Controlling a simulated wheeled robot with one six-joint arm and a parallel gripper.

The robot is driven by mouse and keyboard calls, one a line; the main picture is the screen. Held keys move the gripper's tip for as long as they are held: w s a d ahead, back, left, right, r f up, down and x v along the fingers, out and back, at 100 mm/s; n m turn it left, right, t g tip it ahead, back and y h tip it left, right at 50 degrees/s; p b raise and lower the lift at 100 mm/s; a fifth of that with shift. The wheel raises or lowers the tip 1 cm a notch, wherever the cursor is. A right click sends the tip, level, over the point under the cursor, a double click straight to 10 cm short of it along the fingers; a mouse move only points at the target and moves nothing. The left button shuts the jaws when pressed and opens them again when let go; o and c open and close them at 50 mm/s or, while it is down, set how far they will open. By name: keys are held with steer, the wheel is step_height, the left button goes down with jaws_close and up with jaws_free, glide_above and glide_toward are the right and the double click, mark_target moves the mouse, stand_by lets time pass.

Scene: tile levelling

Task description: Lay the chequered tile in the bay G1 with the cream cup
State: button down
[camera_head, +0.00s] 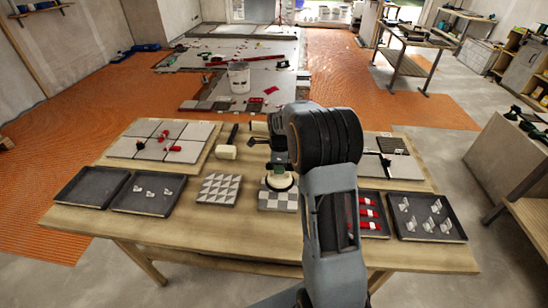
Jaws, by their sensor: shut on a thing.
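The chequered tile (277,202), grey and white, lies near the front middle of the table, left of my arm. The cream cup (279,183) is a round pale disc over the back part of this tile and seems to rest on it; I cannot tell whether it grips. My gripper (279,163) is above the cup and shut on its upper part, mostly hidden by my wrist. No G1 label can be read. The right tile board (412,172) has pale tiles and a dark ribbed piece; my arm hides its left part.
A triangle-patterned tile (218,189) lies just left. The left board (205,160) carries pale tiles and red pieces. Dark trays stand at both sides: an empty one (90,187), one with white clips (428,228), one with red wedges (374,231). A pale-headed mallet (226,152) lies behind.

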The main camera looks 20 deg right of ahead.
mark_target(279, 179)
steer(key=shift+w+f, duration=0.1)
steer(key=shift+f+b, duration=2.35)
steer(key=shift+f, duration=0.75)
steer(key=shift+f, duration=0.2)
steer(key=c, duration=0.9)
jaws_free()
